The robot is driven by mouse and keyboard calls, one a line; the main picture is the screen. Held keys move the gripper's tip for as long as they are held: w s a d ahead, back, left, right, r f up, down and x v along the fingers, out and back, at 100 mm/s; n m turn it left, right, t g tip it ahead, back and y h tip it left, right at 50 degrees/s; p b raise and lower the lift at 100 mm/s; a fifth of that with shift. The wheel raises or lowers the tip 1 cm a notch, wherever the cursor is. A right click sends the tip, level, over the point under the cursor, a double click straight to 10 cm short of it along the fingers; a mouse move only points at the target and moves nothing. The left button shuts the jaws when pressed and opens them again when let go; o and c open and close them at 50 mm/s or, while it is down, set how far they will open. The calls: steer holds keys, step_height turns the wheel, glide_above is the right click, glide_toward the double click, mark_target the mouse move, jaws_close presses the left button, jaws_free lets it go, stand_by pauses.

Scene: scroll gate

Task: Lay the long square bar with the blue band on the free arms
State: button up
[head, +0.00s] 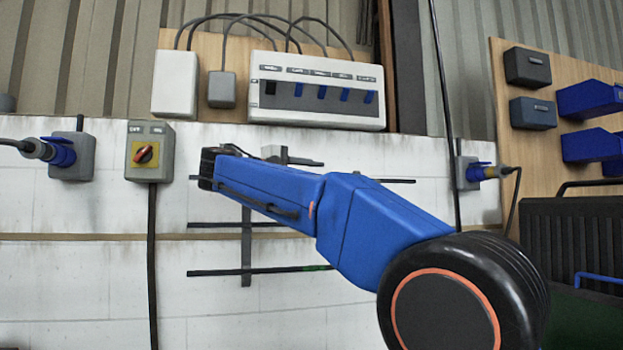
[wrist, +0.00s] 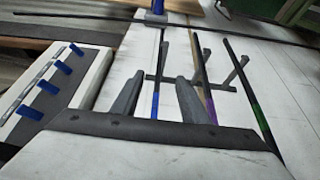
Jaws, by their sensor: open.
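The bar with the blue band (wrist: 161,52) runs lengthwise between my fingers in the wrist view; the blue band shows near the fingertips' base. In the head view this top bar's right end (head: 398,181) shows, and my arm hides its middle. My gripper (wrist: 158,92) is open, with one finger on each side of the bar; I cannot tell whether either touches it. In the head view the gripper (head: 304,162) shows partly behind my blue arm, pointing right. Dark rack pieces (wrist: 238,66) cross near the bars; I cannot tell which arms are free.
A bar with a purple band (wrist: 206,82) and one with a green band (wrist: 248,95) lie beside it; the lowest bar (head: 230,272) shows in the head view. A switch box (head: 315,90) is above, a red rotary switch (head: 144,152) left, a blue socket (head: 468,172) right.

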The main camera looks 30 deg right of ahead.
steer(key=shift+s+a, duration=0.2)
steer(key=shift+s, duration=0.5)
steer(key=shift+s+a, duration=0.2)
steer(key=shift+s, duration=0.5)
steer(key=shift+s+a, duration=0.2)
steer(key=shift+s, duration=0.5)
steer(key=shift+a, duration=0.1)
